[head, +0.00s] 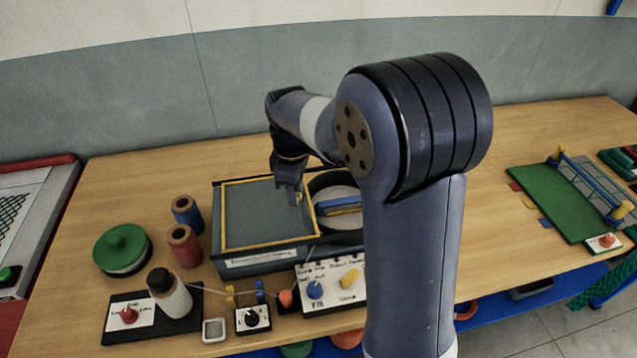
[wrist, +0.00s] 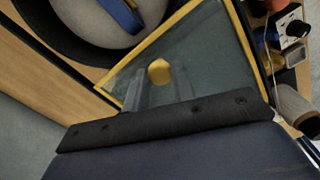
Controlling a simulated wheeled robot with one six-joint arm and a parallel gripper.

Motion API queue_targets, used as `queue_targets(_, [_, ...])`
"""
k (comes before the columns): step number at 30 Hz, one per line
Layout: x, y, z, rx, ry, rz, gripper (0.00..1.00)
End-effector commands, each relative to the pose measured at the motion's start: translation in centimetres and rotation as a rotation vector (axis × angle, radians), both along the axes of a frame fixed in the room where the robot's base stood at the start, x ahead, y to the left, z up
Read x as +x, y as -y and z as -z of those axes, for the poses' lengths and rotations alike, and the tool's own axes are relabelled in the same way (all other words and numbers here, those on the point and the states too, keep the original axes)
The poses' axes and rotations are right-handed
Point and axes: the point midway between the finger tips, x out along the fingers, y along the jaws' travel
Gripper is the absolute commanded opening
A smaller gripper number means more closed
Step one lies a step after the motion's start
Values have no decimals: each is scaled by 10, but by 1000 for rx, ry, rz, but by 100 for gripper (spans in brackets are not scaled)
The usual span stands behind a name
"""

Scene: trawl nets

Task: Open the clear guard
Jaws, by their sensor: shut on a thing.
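The clear guard is a see-through panel with a yellow frame (head: 228,222) on top of the dark grey machine box (head: 270,262). In the head view it covers the left part of the box, and I cannot tell if it is raised at all. My gripper (head: 291,197) is at the guard's right side. In the wrist view the yellow frame (wrist: 185,27) crosses the picture, and a round yellow knob (wrist: 159,71) shows between the tips of my gripper (wrist: 160,82). My gripper is shut on the knob. My arm hides part of the box's right side.
A round bowl (head: 342,221) with a blue and yellow bar lies right of the guard. Blue and red spools (head: 184,246) and a green-lidded tub (head: 122,248) stand left. A white bottle (head: 172,298) and a dial panel (head: 331,285) are in front. The table behind the box is clear.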

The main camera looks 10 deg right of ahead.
Motion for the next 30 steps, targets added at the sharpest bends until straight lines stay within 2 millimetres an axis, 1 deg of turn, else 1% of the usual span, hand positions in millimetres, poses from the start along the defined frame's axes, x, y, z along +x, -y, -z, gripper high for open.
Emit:
queue_targets(1, [0,-5,-1,0,0,-2,0])
queue_targets(4, [0,-10,0,0,0,0,0])
queue_targets(14, [0,-11,0,1,1,0,0])
queue_targets(15, [0,-11,0,1,1,0,25])
queue_targets(23, [0,-11,0,0,1,0,47])
queue_targets(30, [0,-11,-1,1,1,0,47])
